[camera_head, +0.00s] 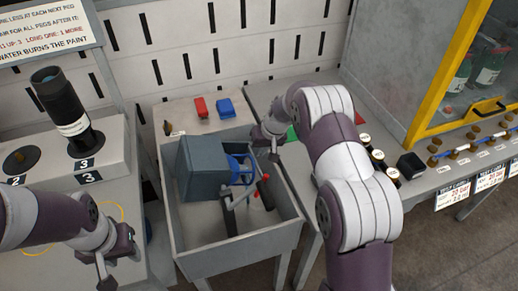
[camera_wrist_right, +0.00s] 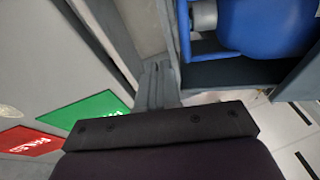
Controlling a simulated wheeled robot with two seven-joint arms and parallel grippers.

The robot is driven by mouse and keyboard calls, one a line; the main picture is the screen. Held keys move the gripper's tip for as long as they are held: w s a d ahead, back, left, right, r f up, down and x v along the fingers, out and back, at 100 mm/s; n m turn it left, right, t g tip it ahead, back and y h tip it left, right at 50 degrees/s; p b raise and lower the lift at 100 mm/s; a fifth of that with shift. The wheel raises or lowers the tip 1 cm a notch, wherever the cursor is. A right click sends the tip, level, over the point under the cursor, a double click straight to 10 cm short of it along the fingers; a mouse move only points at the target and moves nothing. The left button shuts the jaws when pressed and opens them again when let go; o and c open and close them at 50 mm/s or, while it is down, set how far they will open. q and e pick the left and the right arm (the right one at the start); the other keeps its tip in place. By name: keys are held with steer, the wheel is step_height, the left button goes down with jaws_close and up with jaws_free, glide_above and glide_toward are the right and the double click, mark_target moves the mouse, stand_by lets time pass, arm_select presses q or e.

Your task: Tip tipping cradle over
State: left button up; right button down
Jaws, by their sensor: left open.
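The tipping cradle, a blue-grey box (camera_head: 203,165) with a blue part (camera_head: 240,168) at its open side, sits tilted in a grey basin (camera_head: 238,248). A grey lever frame with red ends (camera_head: 264,188) stands beside it. My right gripper (camera_head: 268,140) is at the basin's back right rim, close to the cradle's right side; its fingers are mostly hidden. The right wrist view shows the blue part (camera_wrist_right: 265,25) near the gripper; contact cannot be told. My left gripper (camera_head: 118,262) is open and empty at the lower left, apart from the cradle.
Red (camera_head: 200,107) and blue (camera_head: 226,108) blocks lie on the ledge behind the basin. A black cylinder (camera_head: 62,108) stands on the numbered left stand. My right arm covers part of the right bench.

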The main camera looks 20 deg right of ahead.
arm_select(q)
step_height(320, 180, down, 3)
steer(key=shift+r+b, duration=0.1)
steer(key=shift+b, duration=0.95)
arm_select(e)
step_height(320, 180, down, 3)
steer(key=shift+d, duration=0.1)
